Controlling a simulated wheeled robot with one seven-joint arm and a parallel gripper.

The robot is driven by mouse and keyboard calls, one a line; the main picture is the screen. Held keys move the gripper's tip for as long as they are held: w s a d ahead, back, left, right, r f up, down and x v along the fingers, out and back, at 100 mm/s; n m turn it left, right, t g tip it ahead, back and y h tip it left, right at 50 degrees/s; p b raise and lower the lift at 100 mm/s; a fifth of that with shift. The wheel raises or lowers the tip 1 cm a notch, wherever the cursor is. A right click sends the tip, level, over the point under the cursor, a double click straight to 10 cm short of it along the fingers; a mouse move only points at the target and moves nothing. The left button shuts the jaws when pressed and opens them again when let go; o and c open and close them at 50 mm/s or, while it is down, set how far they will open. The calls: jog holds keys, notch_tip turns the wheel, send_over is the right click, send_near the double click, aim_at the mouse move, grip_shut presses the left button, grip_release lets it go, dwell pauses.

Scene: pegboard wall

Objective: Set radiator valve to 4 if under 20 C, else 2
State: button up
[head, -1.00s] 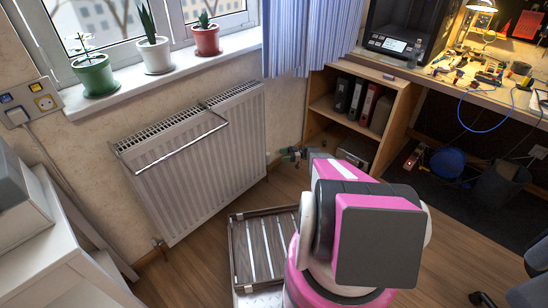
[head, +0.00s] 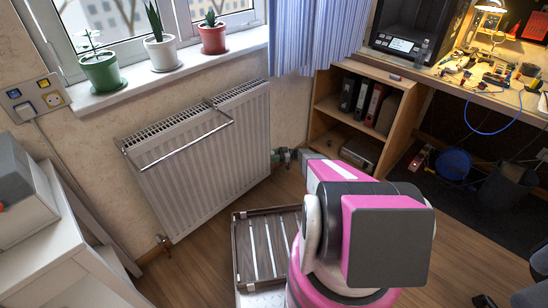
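The white radiator (head: 205,160) stands against the wall below the window, with a towel rail (head: 185,147) across its top front. A small pipe fitting (head: 163,243) shows at its lower left corner. No temperature reading can be made out. My pink, white and grey arm fills the lower middle. My gripper is not visible.
A slatted dark tray (head: 238,250) lies in front of the radiator. A wooden shelf unit (head: 322,110) with binders stands right of the radiator. A white cabinet (head: 60,245) is at left, below a wall socket plate (head: 35,97). A cluttered workbench (head: 480,90) is at right.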

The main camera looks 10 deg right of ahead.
jog(key=c, duration=0.5)
jog(key=m+t, duration=0.2)
jog(key=t, duration=0.1)
jog(key=s+m+t+h, duration=0.1)
jog(key=m+t, duration=0.1)
jog(key=t, duration=0.1)
jog(key=shift+a+r, duration=0.1)
jog(key=m+t+h, duration=0.1)
jog(key=t, duration=0.1)
jog(key=m+t+h, duration=0.1)
jog(key=m+t, duration=0.1)
jog(key=shift+s+a+h, duration=0.1)
jog(key=shift+s+h, duration=0.05)
jog(key=shift+h, duration=0.15)
jog(key=shift+m+t+h, duration=1.2)
jog(key=shift+t, duration=0.3)
jog(key=o, duration=0.9)
